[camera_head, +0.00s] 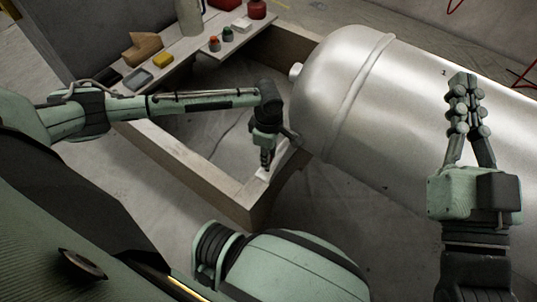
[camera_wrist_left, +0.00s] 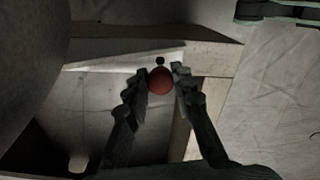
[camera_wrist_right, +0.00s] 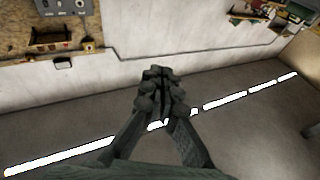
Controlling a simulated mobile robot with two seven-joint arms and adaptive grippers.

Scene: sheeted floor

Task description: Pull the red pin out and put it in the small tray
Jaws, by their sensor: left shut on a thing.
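The red pin's round red head (camera_wrist_left: 160,81) sits between the fingertips of my left gripper (camera_wrist_left: 160,84) in the left wrist view. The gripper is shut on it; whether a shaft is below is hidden. A small black spot lies just beyond it on the pale wood. In the head view my left gripper (camera_head: 266,166) points down at the wooden frame's near right corner, and the pin cannot be made out. My right gripper (camera_head: 462,88) is shut and empty, in front of the tank. A dark, flat, tray-like item (camera_head: 137,79) lies on the bench; I cannot tell if it is the small tray.
A big metal tank (camera_head: 350,90) fills the right side. The wooden frame (camera_head: 215,185) stands on the sheeted floor. The bench at the back holds a yellow block (camera_head: 163,60), a wooden block (camera_head: 143,46), a grey-green bottle (camera_head: 190,18) and small capped items (camera_head: 214,44).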

